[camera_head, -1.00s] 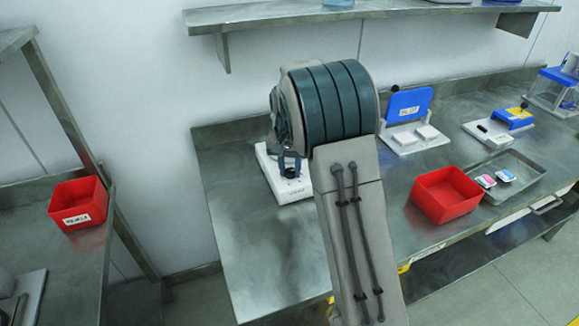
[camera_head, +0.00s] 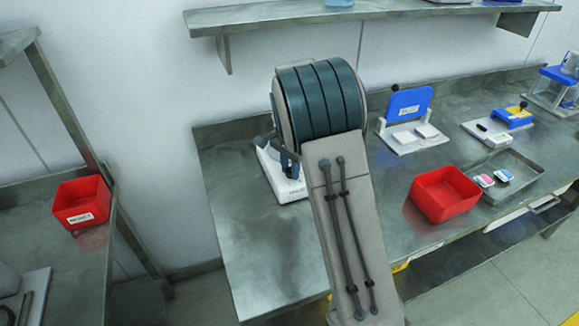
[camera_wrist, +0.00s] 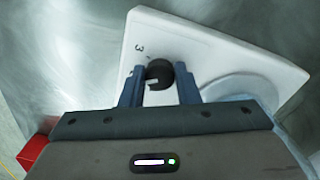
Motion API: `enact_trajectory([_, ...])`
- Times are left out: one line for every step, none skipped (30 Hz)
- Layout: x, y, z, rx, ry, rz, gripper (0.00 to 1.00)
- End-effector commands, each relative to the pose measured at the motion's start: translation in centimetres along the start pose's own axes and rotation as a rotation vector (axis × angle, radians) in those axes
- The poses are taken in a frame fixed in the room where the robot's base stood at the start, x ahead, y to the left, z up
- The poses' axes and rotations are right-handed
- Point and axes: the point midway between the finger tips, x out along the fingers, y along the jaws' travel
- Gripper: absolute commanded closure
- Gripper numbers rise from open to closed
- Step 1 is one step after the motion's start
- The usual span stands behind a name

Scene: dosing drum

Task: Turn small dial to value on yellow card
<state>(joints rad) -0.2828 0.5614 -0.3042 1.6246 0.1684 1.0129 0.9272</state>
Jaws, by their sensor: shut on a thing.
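The small dial (camera_wrist: 158,72) is a round black knob with a light mark, on a white base plate (camera_wrist: 215,45) with a "3" printed beside it. In the wrist view my gripper (camera_wrist: 160,80) has one blue-grey finger on each side of the knob and is shut on it. A larger pale round part, partly hidden by my gripper, lies to the right of the knob. In the head view the white base (camera_head: 284,184) stands on the bench, largely hidden by my arm. I cannot make out a readable yellow card.
A red bin (camera_head: 444,194) and a tray (camera_head: 512,178) with small coloured items stand to the right on the bench. Behind them are a blue-backed stand (camera_head: 408,104) and a blue and white device (camera_head: 512,117). Another labelled red bin (camera_head: 81,203) is at left.

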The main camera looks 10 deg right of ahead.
Motion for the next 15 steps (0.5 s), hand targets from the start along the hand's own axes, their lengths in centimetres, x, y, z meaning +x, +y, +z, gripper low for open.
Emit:
enact_trajectory([-0.14, -0.04, -0.11, 0.005, 0.003, -0.003, 0.94])
enact_trajectory([-0.14, -0.04, -0.11, 0.007, 0.003, -0.003, 0.94])
enact_trajectory([-0.14, -0.04, -0.11, 0.009, 0.003, -0.003, 0.94])
enact_trajectory([-0.14, -0.04, -0.11, 0.01, 0.003, -0.003, 0.94])
enact_trajectory([-0.14, -0.04, -0.12, 0.011, 0.003, -0.003, 0.94])
enact_trajectory([-0.14, -0.04, -0.12, 0.011, 0.003, -0.003, 0.94])
enact_trajectory([-0.14, -0.04, -0.12, 0.011, 0.003, -0.003, 0.94])
enact_trajectory([-0.14, -0.04, -0.12, 0.011, 0.003, -0.003, 0.94])
enact_trajectory([-0.14, -0.04, -0.12, 0.011, 0.003, -0.003, 0.94])
enact_trajectory([-0.14, -0.04, -0.12, 0.011, 0.003, -0.003, 0.94])
enact_trajectory([-0.14, -0.04, -0.12, 0.01, 0.003, -0.003, 0.94])
enact_trajectory([-0.14, -0.04, -0.12, 0.01, 0.003, -0.003, 0.94])
enact_trajectory([-0.14, -0.04, -0.12, 0.01, 0.003, -0.003, 0.94])
enact_trajectory([-0.14, -0.04, -0.12, 0.01, 0.003, -0.003, 0.69])
enact_trajectory([-0.14, -0.04, -0.12, 0.01, 0.003, -0.003, 0.57])
